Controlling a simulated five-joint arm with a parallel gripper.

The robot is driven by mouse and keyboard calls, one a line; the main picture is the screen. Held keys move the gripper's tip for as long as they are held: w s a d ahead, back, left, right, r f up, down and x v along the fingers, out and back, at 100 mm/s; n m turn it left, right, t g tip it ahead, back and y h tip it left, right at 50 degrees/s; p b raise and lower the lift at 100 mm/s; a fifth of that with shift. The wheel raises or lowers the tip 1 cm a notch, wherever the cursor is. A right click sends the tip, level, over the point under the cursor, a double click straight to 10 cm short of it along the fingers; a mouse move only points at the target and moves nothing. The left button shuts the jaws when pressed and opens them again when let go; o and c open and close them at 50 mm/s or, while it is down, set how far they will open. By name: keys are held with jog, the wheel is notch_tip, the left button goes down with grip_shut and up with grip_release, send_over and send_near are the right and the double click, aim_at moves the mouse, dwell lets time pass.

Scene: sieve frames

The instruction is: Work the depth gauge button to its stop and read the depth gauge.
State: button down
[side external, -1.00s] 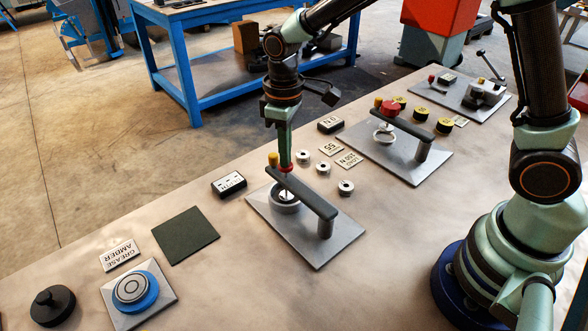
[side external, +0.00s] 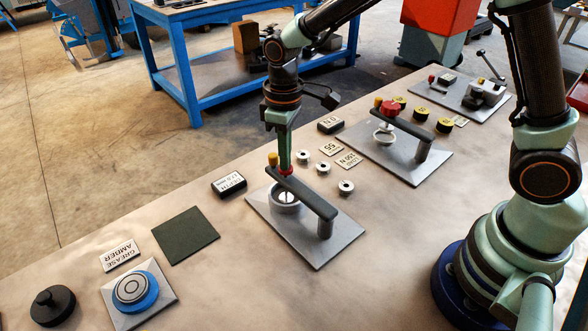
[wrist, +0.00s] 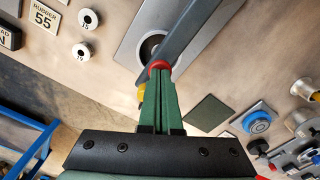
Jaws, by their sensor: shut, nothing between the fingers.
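The depth gauge stands on a grey metal plate (side external: 318,256), with a dark bar (side external: 308,198) reaching over a round metal cup (side external: 276,205). The red button (side external: 286,171) is at the bar's far end, beside a yellow knob (side external: 272,159). My gripper (side external: 285,165) is shut and points down with its tips on the red button, touching it as far as I can tell. The wrist view also shows the button (wrist: 158,66) under the fingertips. The small readout box (side external: 229,184) left of the plate shows text and a figure like 17.6 mm, too small to be sure.
Several metal rings (side external: 323,168) lie right of the bar. A second plate with a red knob (side external: 389,107) stands behind them. A dark green mat (side external: 185,235) and a blue round button (side external: 135,290) are at left.

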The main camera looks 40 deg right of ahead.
jog(key=shift+f, duration=0.1)
jog(key=shift+r, duration=3.05)
jog(key=shift+r, duration=0.1)
notch_tip(320, 180, up, 4)
jog(key=shift+f, duration=0.1)
